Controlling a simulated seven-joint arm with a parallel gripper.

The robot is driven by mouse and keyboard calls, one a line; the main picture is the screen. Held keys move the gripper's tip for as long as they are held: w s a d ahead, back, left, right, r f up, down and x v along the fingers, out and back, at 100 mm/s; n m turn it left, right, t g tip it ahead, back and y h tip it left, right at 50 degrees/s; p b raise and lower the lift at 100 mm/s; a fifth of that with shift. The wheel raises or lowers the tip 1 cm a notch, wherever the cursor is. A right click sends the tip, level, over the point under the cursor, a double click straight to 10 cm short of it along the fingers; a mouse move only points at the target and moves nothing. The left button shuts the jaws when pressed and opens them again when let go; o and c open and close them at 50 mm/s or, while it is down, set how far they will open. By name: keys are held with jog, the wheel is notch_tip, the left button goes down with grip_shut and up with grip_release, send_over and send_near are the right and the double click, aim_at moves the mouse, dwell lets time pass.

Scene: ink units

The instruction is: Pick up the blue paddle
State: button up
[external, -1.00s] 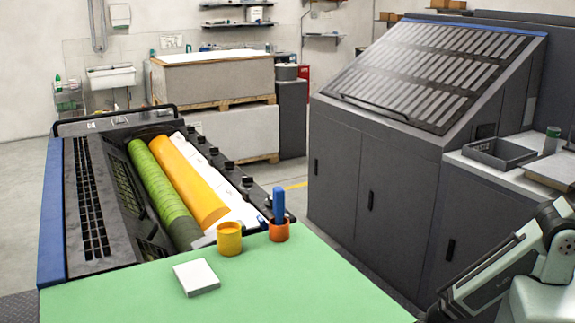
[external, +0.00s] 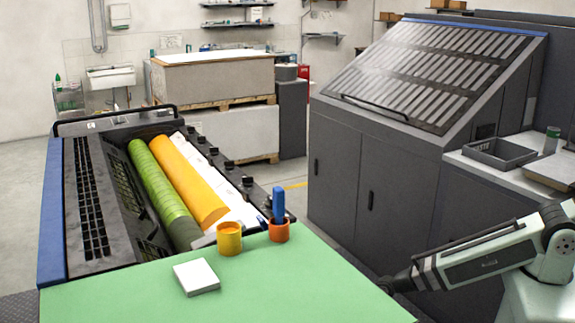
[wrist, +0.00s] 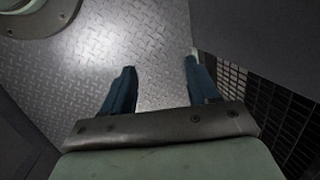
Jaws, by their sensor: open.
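The blue paddle (external: 278,203) stands upright in an orange-red cup (external: 279,231) near the back right of the green table (external: 240,285). Its lower part is hidden inside the cup. My gripper (external: 385,285) is at the table's right edge, in front and to the right of the paddle and well apart from it. In the wrist view my gripper (wrist: 158,85) shows two dark blue fingers spread apart, with nothing between them. Metal tread-plate floor lies beyond them.
A yellow cup (external: 229,240) stands just left of the orange-red cup. A white square block (external: 196,277) lies nearer on the table. The ink unit's rollers (external: 185,185) are behind the cups. A large dark cabinet (external: 365,190) stands to the right.

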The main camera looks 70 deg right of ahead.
jog(key=w+d+r+m+t+y, duration=0.15)
jog(key=w+r+m+t, duration=0.3)
jog(key=w+r, duration=0.65)
jog(key=w+d+r+m+t+h, duration=0.15)
jog(key=w+r+m+t, duration=0.3)
jog(key=w+r, duration=0.65)
jog(key=w+d+r+m+t, duration=0.2)
jog(key=w+r+m, duration=0.1)
jog(key=r, duration=0.6)
jog(key=w+d+r+m+t, duration=0.2)
jog(key=w+d+r+m, duration=0.15)
jog(key=r, duration=0.65)
jog(key=w+d+r+m+t, duration=0.1)
jog(key=w+r+m+t, duration=0.2)
jog(key=r, duration=0.6)
jog(key=a+r+m+y, duration=0.1)
jog(key=a+r+m, duration=0.1)
jog(key=a+r, duration=0.25)
jog(key=n+g+y, duration=0.2)
jog(key=g+y, duration=0.1)
jog(key=y, duration=0.4)
send_near(274, 209)
jog(key=x, duration=0.3)
jog(key=shift+w+f, duration=0.1)
jog(key=shift+a, duration=0.3)
jog(key=shift+x, duration=3.65)
jog(key=shift+r, duration=0.2)
